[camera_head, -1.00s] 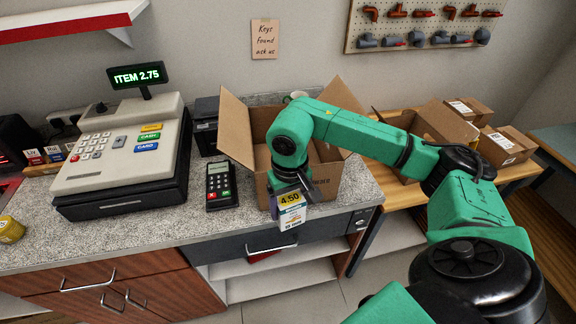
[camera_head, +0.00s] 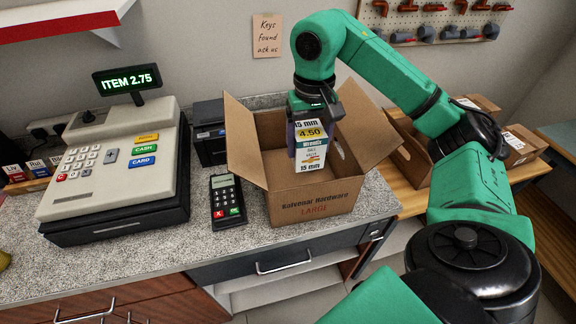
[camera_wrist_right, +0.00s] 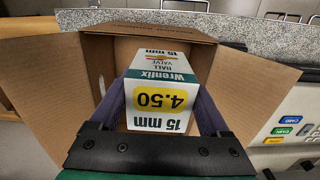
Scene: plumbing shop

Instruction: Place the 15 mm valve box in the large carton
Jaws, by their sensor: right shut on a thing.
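The 15 mm valve box (camera_head: 311,150) is white with a yellow 4.50 label. My right gripper (camera_head: 308,117) is shut on it and holds it upright over the opening of the large carton (camera_head: 318,198). The carton is brown cardboard, marked LARGE, with its flaps spread open. In the right wrist view the valve box (camera_wrist_right: 160,88) sits between the two fingers (camera_wrist_right: 160,115), with the carton's inside and flaps (camera_wrist_right: 262,95) around it. How far the box's lower end is below the rim is hard to tell. My left gripper is not in view.
A card reader (camera_head: 227,200) lies left of the carton, beside a cash register (camera_head: 120,165). A smaller open carton (camera_head: 418,160) and closed boxes (camera_head: 522,146) stand on the wooden bench at right. A drawer handle (camera_head: 284,263) is below the counter edge.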

